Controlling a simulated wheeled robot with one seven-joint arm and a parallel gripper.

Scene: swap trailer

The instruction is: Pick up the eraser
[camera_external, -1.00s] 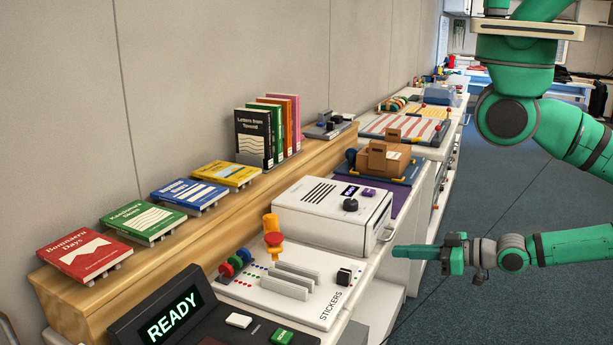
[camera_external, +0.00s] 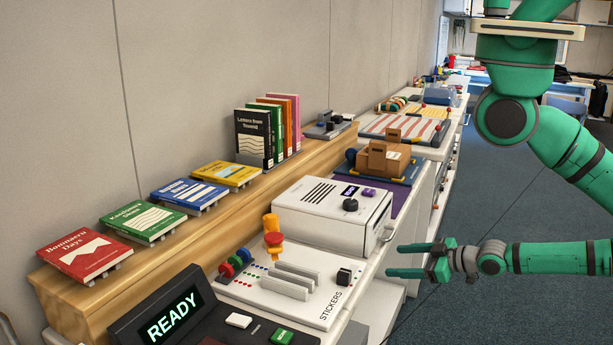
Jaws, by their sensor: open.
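I cannot pick out an eraser for certain. A small white block (camera_external: 238,320) lies on the dark console (camera_external: 150,317) at the bottom, right of the READY display; I cannot tell if it is an eraser. My gripper (camera_external: 394,261) is open and empty, its two green fingers pointing left. In the picture it is right of the white box machine (camera_external: 318,218) and the STICKERS board (camera_external: 235,293). It appears apart from everything, beside the counter's front edge.
Several books, among them a red one (camera_external: 84,256), stand on the wooden ledge (camera_external: 190,245) along the wall. An orange-handled stamp (camera_external: 272,232) stands on the STICKERS board. Brown boxes (camera_external: 388,160) sit farther back. The blue-grey floor (camera_external: 480,320) right of the counter is clear.

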